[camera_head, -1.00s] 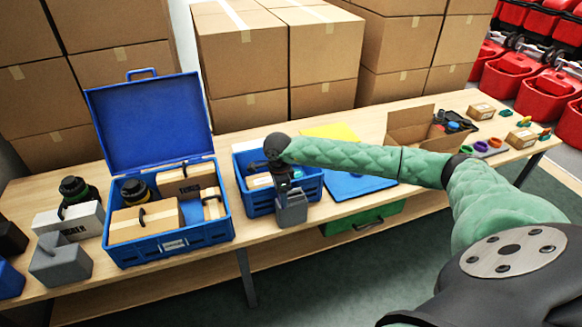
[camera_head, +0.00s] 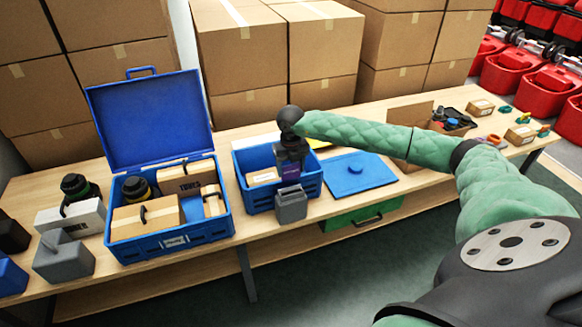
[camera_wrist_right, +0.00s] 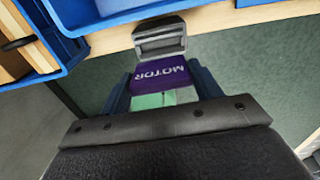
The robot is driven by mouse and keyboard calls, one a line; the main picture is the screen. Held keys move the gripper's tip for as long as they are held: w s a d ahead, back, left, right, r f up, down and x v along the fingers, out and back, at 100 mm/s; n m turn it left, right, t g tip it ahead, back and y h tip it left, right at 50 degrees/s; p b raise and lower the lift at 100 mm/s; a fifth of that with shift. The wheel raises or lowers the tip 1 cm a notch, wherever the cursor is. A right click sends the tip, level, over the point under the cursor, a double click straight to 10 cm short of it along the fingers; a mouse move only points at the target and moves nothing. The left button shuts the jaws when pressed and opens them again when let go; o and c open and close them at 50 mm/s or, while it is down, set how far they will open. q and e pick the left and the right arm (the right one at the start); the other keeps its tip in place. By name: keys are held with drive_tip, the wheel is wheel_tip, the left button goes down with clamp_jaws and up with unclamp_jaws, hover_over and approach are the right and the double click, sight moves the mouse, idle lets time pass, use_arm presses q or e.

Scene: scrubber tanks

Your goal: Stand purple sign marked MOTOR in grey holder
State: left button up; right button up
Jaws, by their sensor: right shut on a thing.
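The purple sign (camera_wrist_right: 160,76) reads MOTOR, upside down in the right wrist view. A strip of it shows in the head view (camera_head: 291,172). My right gripper (camera_head: 291,158) is shut on it; in the right wrist view the fingers (camera_wrist_right: 163,92) stand on either side of the sign. The grey holder (camera_head: 291,206) is at the table's front edge, in front of the blue bin. In the right wrist view the holder (camera_wrist_right: 160,40) lies just beyond the sign's far edge; I cannot tell whether they touch. My left gripper is out of view.
The open blue bin (camera_head: 242,180) is right behind the holder. A blue toolbox (camera_head: 190,238) with a raised lid stands to its left. Cardboard boxes (camera_head: 320,50) are stacked behind the table.

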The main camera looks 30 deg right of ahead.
sight(291, 178)
drive_tip(key=shift+f+b, duration=0.65)
drive_tip(key=shift+f, duration=1.8)
drive_tip(key=shift+f+b, duration=0.35)
drive_tip(key=shift+b, duration=0.05)
drive_tip(key=shift+f, duration=0.15)
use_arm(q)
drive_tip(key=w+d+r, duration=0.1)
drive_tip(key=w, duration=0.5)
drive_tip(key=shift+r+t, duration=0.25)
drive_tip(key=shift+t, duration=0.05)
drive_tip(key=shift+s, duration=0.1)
